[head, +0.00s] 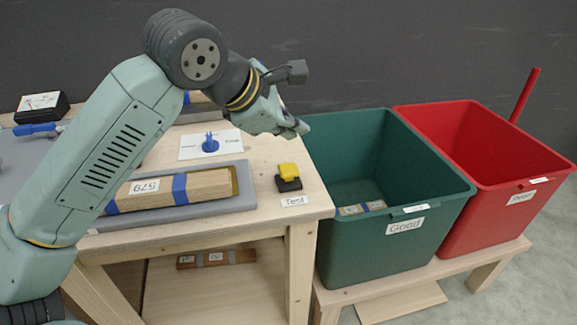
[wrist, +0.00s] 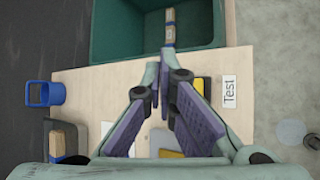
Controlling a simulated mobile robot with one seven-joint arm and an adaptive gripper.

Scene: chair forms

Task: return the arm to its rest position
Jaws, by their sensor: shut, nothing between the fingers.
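My gripper (head: 296,127) is held above the right end of the wooden table (head: 318,203), near the rim of the green bin. In the wrist view my gripper (wrist: 164,80) points toward the green bin, its fingertips close together with nothing between them. My arm reaches in from the left of the head view, bent at a raised elbow.
A wooden block (head: 190,189) with blue bands lies on a grey tray (head: 110,222). A yellow and black button (head: 288,176) sits near the "Test" label. The green bin (head: 345,245) holds a block (head: 361,209); a red bin (head: 450,225) stands to its right.

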